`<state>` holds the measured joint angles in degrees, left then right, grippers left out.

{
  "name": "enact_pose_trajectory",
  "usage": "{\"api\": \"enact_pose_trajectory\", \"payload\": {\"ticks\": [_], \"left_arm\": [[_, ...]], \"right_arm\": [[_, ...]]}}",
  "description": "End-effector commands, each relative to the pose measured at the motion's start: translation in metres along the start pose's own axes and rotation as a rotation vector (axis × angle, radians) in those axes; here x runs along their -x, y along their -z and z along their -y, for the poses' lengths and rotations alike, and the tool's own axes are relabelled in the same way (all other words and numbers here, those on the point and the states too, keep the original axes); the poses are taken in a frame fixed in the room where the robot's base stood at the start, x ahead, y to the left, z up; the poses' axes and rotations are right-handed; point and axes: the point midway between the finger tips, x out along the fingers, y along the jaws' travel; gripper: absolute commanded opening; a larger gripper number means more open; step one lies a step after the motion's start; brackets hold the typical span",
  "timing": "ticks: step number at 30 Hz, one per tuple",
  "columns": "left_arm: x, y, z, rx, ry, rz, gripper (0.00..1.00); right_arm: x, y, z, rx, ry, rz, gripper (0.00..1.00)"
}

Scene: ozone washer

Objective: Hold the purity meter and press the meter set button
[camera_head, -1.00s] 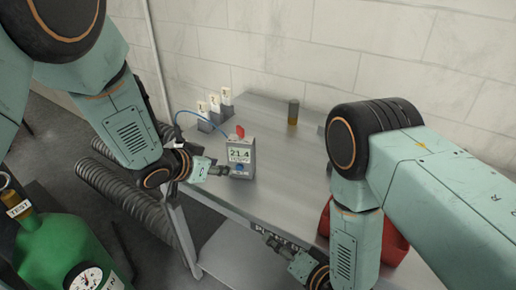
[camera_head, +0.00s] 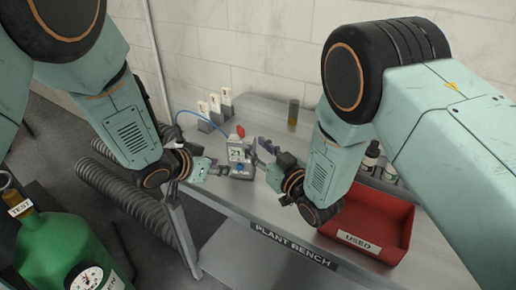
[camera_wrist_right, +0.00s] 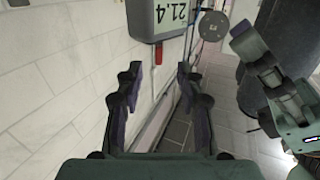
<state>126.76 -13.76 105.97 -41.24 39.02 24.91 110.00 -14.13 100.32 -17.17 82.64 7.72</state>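The purity meter (camera_head: 238,155) stands upright on the bench, a grey box with a display, a red part on top and a blue button (camera_head: 239,169) low on its front. The display reads 21.4 in the right wrist view (camera_wrist_right: 170,17). My left gripper (camera_head: 222,169) is at the meter's left, its tip close to the button; contact and finger opening are unclear. My right gripper (camera_head: 259,150) is at the meter's right. In the right wrist view it is open and empty (camera_wrist_right: 157,78), the meter beyond its fingertips.
The bench (camera_head: 282,203) carries a PLANT BENCH label. A red USED tray (camera_head: 385,222) and small bottles (camera_head: 371,157) are at right. White-labelled blocks (camera_head: 214,108) and an amber vial (camera_head: 293,112) stand behind. A green cylinder (camera_head: 60,240) is at lower left.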

Motion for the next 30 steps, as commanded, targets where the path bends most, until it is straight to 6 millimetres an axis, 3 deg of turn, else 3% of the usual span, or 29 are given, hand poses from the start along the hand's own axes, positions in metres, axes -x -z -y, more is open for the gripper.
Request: {"api": "enact_pose_trajectory", "payload": {"ticks": [18,30], "left_arm": [[0.0,0.0,0.0,0.0,0.0,0.0,0.38],[0.0,0.0,0.0,0.0,0.0,0.0,0.38]], "right_arm": [[-0.07,0.001,0.0,0.009,0.0,-0.003,0.38],[-0.078,0.001,0.0,0.008,-0.001,-0.001,0.38]]}}
